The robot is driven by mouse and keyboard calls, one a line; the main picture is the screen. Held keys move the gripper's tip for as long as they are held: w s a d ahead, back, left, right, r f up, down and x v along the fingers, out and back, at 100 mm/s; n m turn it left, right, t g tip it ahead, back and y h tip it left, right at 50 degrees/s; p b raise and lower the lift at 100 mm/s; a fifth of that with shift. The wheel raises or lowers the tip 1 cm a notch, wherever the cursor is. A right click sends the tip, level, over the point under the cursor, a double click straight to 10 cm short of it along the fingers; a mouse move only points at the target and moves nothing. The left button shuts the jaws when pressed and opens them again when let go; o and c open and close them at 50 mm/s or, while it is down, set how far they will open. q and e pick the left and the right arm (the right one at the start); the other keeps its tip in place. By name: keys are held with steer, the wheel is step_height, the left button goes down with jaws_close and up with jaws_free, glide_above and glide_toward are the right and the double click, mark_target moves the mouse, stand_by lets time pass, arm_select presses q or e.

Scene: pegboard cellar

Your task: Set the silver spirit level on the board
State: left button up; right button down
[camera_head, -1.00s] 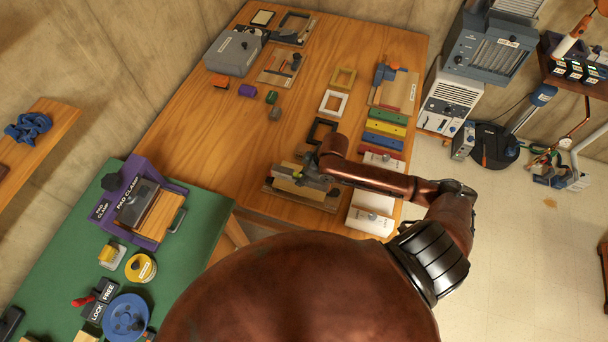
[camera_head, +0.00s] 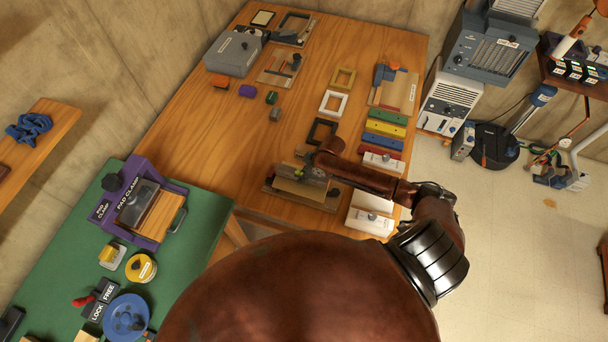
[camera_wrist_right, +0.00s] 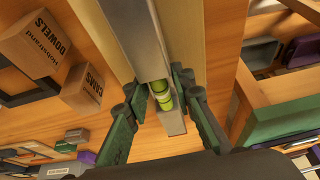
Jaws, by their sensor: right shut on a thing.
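The silver spirit level (camera_wrist_right: 143,35), a long metal bar with a green vial, is between the fingers of my right gripper (camera_wrist_right: 160,90). The gripper is shut on it. In the head view my right gripper (camera_head: 314,174) is over the back part of the brown board (camera_head: 305,194), near the front of the wooden bench. The level is hard to make out there, partly hidden by the gripper. Tan board surface shows beside the level in the wrist view. I cannot tell whether the level touches the board. My left gripper is out of view.
A black frame (camera_head: 322,131) lies just behind the board. Coloured bars, including a red one (camera_head: 383,141), and white blocks (camera_head: 370,222) line the right side. The purple pad clamp (camera_head: 118,205) stands on the green bench at left. The bench's left middle is clear.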

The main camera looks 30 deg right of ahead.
steer(key=shift+f, duration=0.15)
steer(key=shift+f, duration=0.25)
steer(key=c, duration=1.7)
jaws_free()
steer(key=shift+o, duration=0.2)
steer(key=v, duration=1.2)
steer(key=shift+r, duration=0.4)
